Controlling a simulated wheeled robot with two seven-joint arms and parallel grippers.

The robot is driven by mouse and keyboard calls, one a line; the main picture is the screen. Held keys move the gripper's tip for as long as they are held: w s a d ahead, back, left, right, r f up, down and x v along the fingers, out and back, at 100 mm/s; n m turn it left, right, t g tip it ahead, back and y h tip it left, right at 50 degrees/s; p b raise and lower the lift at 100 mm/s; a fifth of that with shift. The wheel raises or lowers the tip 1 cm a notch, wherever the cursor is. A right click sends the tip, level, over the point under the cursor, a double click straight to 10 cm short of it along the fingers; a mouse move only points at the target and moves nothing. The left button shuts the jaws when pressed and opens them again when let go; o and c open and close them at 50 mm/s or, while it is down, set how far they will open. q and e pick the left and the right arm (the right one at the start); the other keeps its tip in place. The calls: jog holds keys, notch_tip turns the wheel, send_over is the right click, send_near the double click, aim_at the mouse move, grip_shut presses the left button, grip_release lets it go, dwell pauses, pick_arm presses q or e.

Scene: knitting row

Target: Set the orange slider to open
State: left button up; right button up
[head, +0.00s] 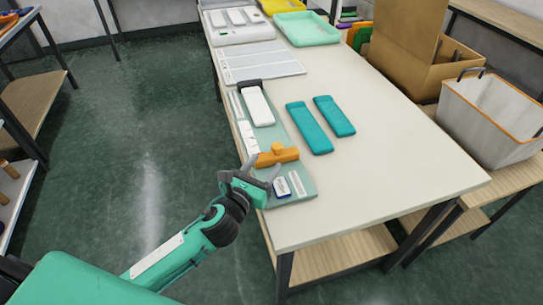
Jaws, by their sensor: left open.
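The orange slider (277,155) sits across a pale green board (303,177) on the left side of the cream table. It has a raised knob on top. Small white labels (289,186) with dark marks lie on the board's near end, but I cannot read them. My left gripper (261,173) is open and empty at the near side of the slider, over the board's left edge. I cannot tell whether a finger touches the slider. My right gripper is not in view.
A white block (258,107) lies on the board's far part. Two teal bars (309,127) lie to the right. A mint tray (307,28) stands at the back. A white basket (489,115) and a cardboard box (410,55) stand beyond the right edge. The table's near right is clear.

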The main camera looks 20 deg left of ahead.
pick_arm(q)
jog(key=s+a, duration=0.1)
jog(key=s, duration=0.6)
jog(key=shift+a+b, duration=0.15)
jog(key=shift+b, duration=0.3)
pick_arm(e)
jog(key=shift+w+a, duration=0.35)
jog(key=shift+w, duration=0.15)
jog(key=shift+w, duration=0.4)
pick_arm(q)
jog(key=shift+f, duration=0.1)
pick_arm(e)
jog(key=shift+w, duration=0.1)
